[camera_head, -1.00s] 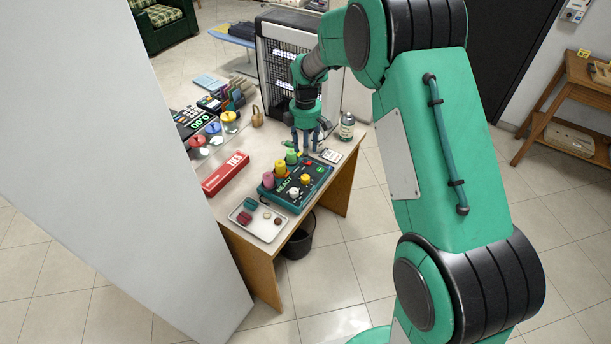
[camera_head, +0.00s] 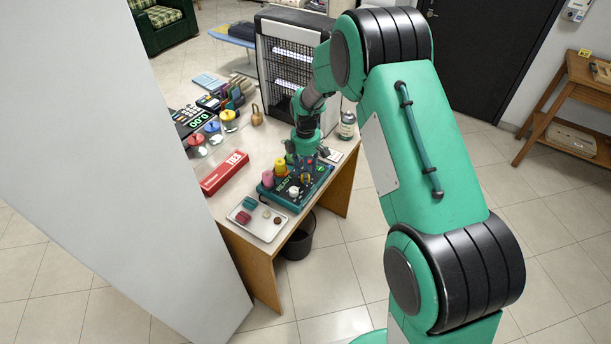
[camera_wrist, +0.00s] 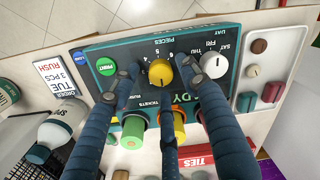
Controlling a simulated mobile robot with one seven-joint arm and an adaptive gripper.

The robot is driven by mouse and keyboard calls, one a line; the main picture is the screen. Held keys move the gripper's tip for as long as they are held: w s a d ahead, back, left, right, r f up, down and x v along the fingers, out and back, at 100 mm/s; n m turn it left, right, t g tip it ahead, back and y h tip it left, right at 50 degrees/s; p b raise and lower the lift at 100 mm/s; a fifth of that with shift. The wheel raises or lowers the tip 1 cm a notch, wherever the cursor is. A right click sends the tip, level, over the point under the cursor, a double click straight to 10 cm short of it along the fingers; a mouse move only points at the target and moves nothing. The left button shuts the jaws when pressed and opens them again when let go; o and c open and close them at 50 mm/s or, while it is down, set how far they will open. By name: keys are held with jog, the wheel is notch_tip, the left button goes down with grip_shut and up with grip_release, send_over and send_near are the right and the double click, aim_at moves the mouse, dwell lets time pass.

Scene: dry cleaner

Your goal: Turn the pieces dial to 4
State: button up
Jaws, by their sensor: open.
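The ticket machine (camera_head: 283,199) is a dark teal box on the counter. Its yellow pieces dial (camera_wrist: 161,76) has a ring of small numbers around it, with the upside-down word PIECES above in the wrist view. I cannot read for sure which number the dial points to. My gripper (camera_wrist: 160,88) is open, with its dark blue fingers spread around the yellow dial, low over the panel. I cannot tell whether any finger touches it. In the head view my gripper (camera_head: 303,163) is over the machine and partly hides it.
A white day dial (camera_wrist: 214,65) sits close to the right finger in the wrist view. A green PRINT button (camera_wrist: 106,67) is on the left. A tray (camera_head: 243,228), a red TIES box (camera_head: 225,173) and a bottle (camera_head: 346,126) stand nearby.

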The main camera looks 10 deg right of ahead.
jog(key=shift+f, duration=0.75)
grip_shut()
